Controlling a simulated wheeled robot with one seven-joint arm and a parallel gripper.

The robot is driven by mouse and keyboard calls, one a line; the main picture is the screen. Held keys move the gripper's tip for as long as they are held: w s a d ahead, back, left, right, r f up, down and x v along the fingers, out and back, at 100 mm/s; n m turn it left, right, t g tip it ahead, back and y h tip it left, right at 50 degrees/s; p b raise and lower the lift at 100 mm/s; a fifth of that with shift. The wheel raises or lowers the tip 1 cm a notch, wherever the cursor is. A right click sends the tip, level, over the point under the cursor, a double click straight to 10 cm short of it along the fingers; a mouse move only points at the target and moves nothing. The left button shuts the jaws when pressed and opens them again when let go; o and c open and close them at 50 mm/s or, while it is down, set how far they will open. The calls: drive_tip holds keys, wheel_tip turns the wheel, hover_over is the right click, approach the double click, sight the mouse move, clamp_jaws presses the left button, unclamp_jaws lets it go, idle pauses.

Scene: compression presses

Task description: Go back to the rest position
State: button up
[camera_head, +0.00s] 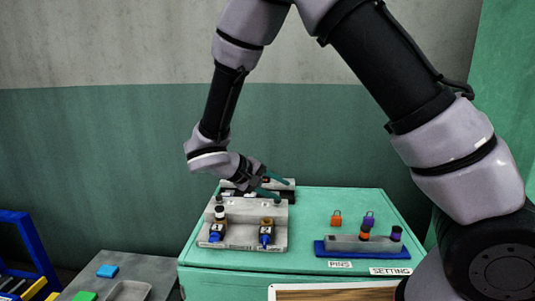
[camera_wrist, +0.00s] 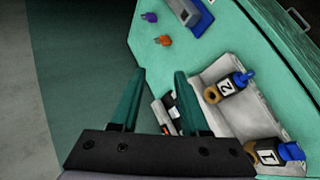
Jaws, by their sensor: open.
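My gripper (camera_head: 275,187) is open, its two teal fingers spread apart above the back of a grey press fixture (camera_head: 243,236) on the green cabinet. In the wrist view, my gripper (camera_wrist: 162,90) shows nothing held between the fingers. The fixture carries two units with blue ends, a left one (camera_head: 217,232) and a right one (camera_head: 266,232). In the wrist view the unit labelled 2 (camera_wrist: 227,87) and the unit labelled 1 (camera_wrist: 268,156) lie right of the fingers. My wrist hides part of the fixture's back.
An orange padlock-shaped piece (camera_head: 336,218) and a purple one (camera_head: 369,218) stand on the cabinet top (camera_head: 310,203). A blue tray (camera_head: 352,252) holds a grey block with pins near the labels. A lower grey table (camera_head: 140,268) with coloured blocks is at left.

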drive_tip(key=s+d+r+m+t+y, duration=0.1)
drive_tip(key=s+d+r+m+y, duration=0.4)
drive_tip(key=d+r, duration=0.6)
drive_tip(key=s+d+r+m+y, duration=0.5)
drive_tip(key=d+r, duration=0.6)
drive_tip(key=r, duration=0.4)
drive_tip(key=shift+s+d+t+y, duration=0.2)
drive_tip(key=shift+s+t+y, duration=0.2)
drive_tip(key=shift+s+y, duration=0.3)
